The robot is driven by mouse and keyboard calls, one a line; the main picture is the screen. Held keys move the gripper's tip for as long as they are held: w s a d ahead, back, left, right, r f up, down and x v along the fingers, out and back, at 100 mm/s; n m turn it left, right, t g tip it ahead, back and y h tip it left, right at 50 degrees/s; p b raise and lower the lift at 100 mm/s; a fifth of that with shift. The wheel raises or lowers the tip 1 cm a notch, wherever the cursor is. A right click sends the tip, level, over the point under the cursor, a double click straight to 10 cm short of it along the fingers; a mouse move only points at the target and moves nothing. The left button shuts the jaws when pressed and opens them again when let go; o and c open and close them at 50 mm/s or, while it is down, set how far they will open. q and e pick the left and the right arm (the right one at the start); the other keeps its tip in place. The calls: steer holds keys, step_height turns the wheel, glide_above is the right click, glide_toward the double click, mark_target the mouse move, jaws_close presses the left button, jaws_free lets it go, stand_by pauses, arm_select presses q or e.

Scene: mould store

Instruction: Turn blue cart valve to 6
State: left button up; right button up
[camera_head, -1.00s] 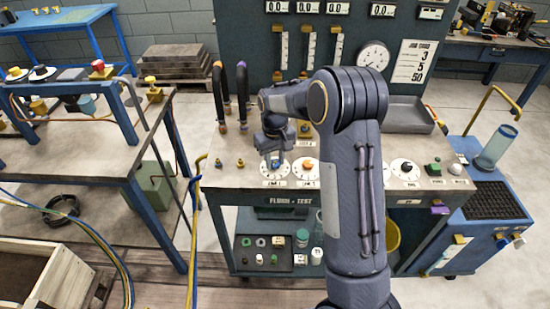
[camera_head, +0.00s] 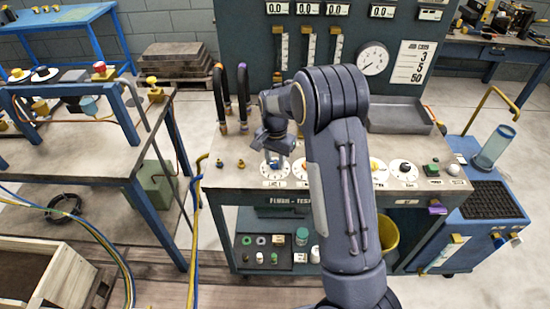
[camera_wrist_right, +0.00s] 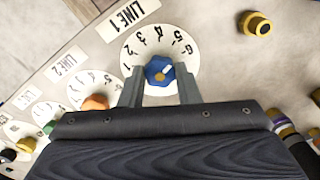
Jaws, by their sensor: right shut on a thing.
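The blue valve knob (camera_wrist_right: 159,70) sits at the centre of a white dial (camera_wrist_right: 176,30) numbered 1 to 6, beside a LINE 1 label. The knob's white mark lies on its right side, pointing roughly toward the 6. My right gripper (camera_wrist_right: 160,90) is shut on the knob, one finger on each side. In the head view my right gripper (camera_head: 274,155) reaches down to the leftmost dial (camera_head: 272,170) on the cart top (camera_head: 235,177); the knob is mostly hidden there. My left gripper is not in view.
An orange knob (camera_wrist_right: 95,103) on its own dial is close beside my right gripper, with more dials further along the row. Small yellow fittings (camera_head: 241,163) and black hoses (camera_head: 243,90) stand left and behind. Another bench (camera_head: 60,150) stands at left.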

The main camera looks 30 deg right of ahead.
mark_target(275, 163)
steer(key=shift+m+p, duration=0.35)
steer(key=shift+m, duration=1.35)
steer(key=shift+d, duration=0.1)
steer(key=o, duration=1)
steer(key=shift+c, duration=0.2)
step_height(275, 163, up, 8)
steer(key=shift+f, duration=0.2)
steer(key=shift+r, duration=0.15)
